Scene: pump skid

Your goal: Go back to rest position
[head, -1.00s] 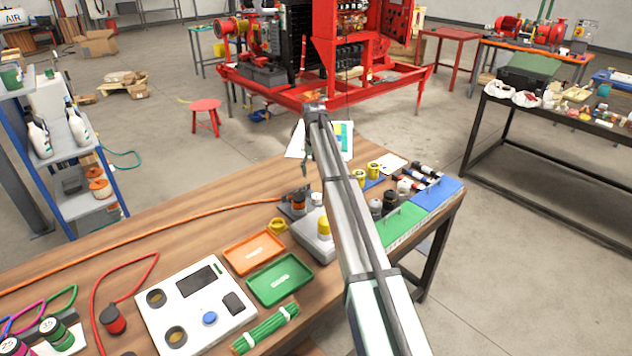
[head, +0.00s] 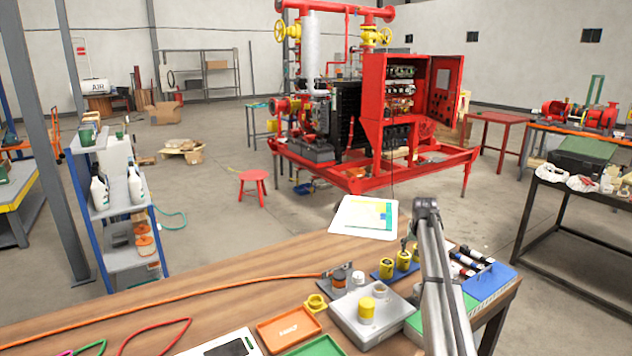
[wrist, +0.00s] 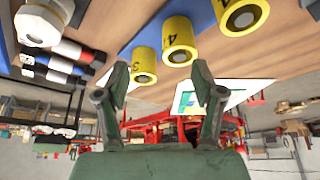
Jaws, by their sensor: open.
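My gripper (wrist: 161,84) is open in the wrist view, with its two dark green fingers apart and nothing between them. Several yellow numbered cylinders (wrist: 179,40) show just beyond the fingertips, at the top of that view. They look apart from the fingers. In the head view, my arm rises from the lower right over the workbench (head: 250,283), and its upper end is near the yellow cylinders (head: 403,260) on the bench's far side. The gripper is mostly hidden behind the arm there.
A grey box (head: 345,318) with a yellow knob, a green tray (head: 316,346) and an orange tray (head: 288,329) lie left of my arm. A blue block (head: 488,282) lies right of it. The red pump skid (head: 350,182) stands beyond clear floor.

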